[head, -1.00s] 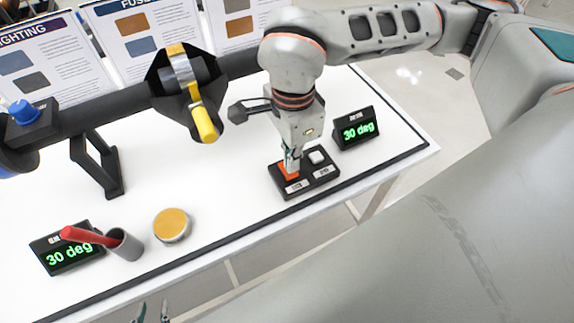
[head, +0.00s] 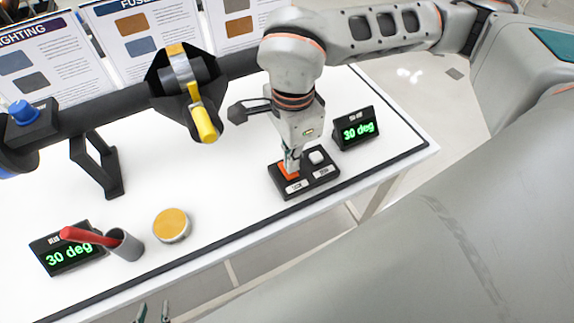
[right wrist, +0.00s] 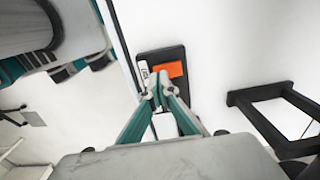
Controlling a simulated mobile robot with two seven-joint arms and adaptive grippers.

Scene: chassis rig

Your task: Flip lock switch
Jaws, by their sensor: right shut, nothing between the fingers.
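A black switch panel (head: 305,186) lies on the white table, with an orange switch (head: 287,170) on its left and a white switch (head: 316,157) on its right. Small labels sit in front of them. My right gripper (head: 291,166) is shut and empty, pointing down at the orange switch and partly covering it. In the right wrist view its fingertips (right wrist: 160,88) are together beside the orange switch (right wrist: 169,70); I cannot tell whether they touch it. My left gripper (head: 152,314) shows only its two tips, apart, at the bottom edge, clear of the table.
A display (head: 357,129) reading 30 deg stands right of the panel; another (head: 67,250) stands at left. A dark bar with a yellow-lever clamp (head: 204,122) runs behind.

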